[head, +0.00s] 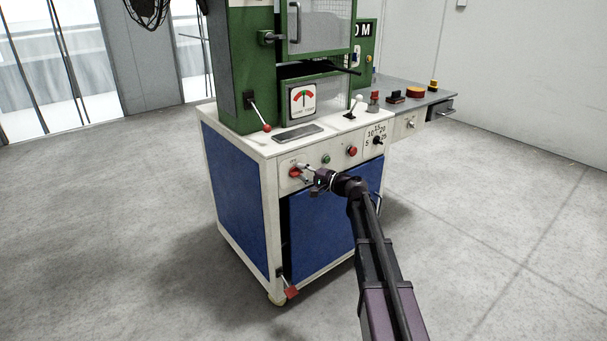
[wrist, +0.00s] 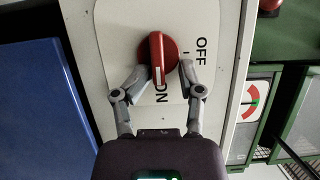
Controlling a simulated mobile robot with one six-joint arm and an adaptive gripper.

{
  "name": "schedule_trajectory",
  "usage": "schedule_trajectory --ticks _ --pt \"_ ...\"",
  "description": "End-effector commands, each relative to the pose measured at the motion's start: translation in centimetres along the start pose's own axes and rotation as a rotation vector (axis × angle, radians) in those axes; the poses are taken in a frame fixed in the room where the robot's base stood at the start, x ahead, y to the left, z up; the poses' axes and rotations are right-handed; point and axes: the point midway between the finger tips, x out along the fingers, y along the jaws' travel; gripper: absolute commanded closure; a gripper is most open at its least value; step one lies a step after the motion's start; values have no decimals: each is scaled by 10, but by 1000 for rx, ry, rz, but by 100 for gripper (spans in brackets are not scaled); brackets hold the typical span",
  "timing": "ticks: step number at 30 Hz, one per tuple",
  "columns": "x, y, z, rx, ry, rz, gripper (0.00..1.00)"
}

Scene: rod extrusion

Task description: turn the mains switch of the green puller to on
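The mains switch (head: 295,172) is a red rotary knob on a white plate at the left of the green puller's front panel. In the wrist view the red knob (wrist: 157,50) has a raised bar, and the white mark at its lower end points towards the word ON. The word OFF is to the right of the knob. My gripper (wrist: 163,72) is at the switch, with one finger on either side of the bar's lower end. The fingers are spread, with gaps beside the bar; contact with the knob's edge is unclear. My gripper (head: 304,172) partly covers the plate in the head view.
A green button (head: 326,159), a red button (head: 352,151) and a numbered dial (head: 377,141) are right of the switch. A red-knobbed lever (head: 261,117) stands above. The blue cabinet door (head: 318,235) is below the panel. The floor in front is clear.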

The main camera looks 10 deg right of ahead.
Motion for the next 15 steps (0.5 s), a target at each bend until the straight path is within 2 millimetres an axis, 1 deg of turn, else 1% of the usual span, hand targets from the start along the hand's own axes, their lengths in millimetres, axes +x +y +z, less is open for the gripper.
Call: schedule_trajectory --ticks 10,15 --pt "-5 1 0 -3 3 3 51" --pt "-16 1 1 -3 3 3 51"
